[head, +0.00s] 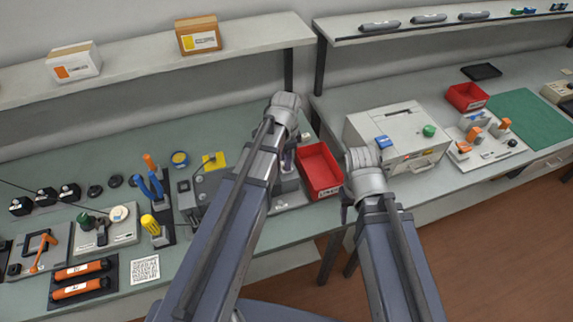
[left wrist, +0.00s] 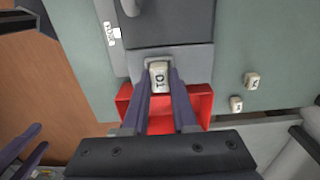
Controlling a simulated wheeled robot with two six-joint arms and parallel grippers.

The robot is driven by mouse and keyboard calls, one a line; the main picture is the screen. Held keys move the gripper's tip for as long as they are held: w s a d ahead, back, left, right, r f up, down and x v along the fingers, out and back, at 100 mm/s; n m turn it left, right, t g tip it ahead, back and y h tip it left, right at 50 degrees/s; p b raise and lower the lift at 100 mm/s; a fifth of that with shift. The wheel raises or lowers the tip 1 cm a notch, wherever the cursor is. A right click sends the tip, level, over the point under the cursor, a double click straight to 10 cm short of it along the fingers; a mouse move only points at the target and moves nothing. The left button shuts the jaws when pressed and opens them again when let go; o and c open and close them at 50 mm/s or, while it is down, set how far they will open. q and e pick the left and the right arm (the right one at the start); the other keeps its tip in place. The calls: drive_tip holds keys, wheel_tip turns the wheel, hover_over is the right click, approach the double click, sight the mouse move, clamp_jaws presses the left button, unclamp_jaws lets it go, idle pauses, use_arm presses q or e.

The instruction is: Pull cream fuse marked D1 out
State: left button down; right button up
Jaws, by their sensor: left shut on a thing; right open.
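The cream fuse marked D1 (left wrist: 160,76) is between the fingers of my left gripper (left wrist: 160,80), which is shut on it. The marking reads sideways. The fuse's far end is at a grey holder (left wrist: 190,58); I cannot tell how deep it sits. Two purple-grey finger shapes at the lower left of the left wrist view look like my right gripper (left wrist: 40,142), open and apart from the fuse.
A red bin (head: 319,170) stands right beside the holder. Two other cream fuses (left wrist: 252,80) (left wrist: 236,103) lie on the green bench. A grey box device (head: 365,130) stands to the right. Tools and fixtures crowd the left bench (head: 225,118).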

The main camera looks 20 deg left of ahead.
use_arm(q)
drive_tip(key=shift+r+p, duration=2.45)
drive_tip(key=shift+r, duration=0.05)
idle(1.2)
wheel_tip(320, 180, up, 4)
drive_tip(key=p, duration=0.4)
